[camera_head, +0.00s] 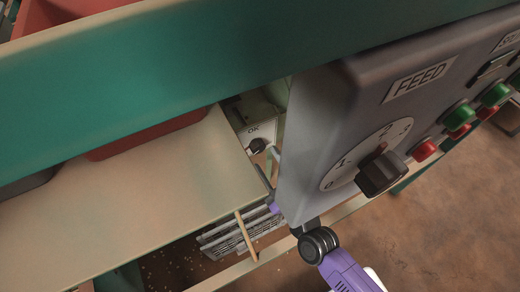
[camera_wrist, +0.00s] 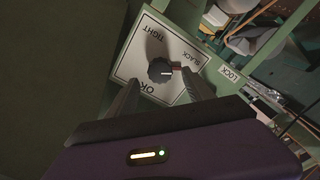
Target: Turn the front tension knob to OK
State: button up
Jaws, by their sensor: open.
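The front tension knob (camera_wrist: 160,70) is a small dark round knob on a white plate (camera_wrist: 125,68) marked TIGHT, SLACK and OK. My gripper (camera_wrist: 159,77) is open, with one finger on each side of the knob. I cannot tell whether either finger touches it. In the head view the knob (camera_head: 258,146) shows small under the OK label, and my gripper's fingers (camera_head: 268,172) are just below it, partly hidden by the grey box.
A green beam (camera_head: 150,75) crosses above a beige panel (camera_head: 150,195). A slatted grey part (camera_head: 225,240) and a wooden stick (camera_head: 246,236) lie below.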

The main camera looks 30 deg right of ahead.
aim_at(260, 150)
jog(key=shift+w+b, duration=0.35)
jog(key=shift+w, duration=2.15)
grip_shut()
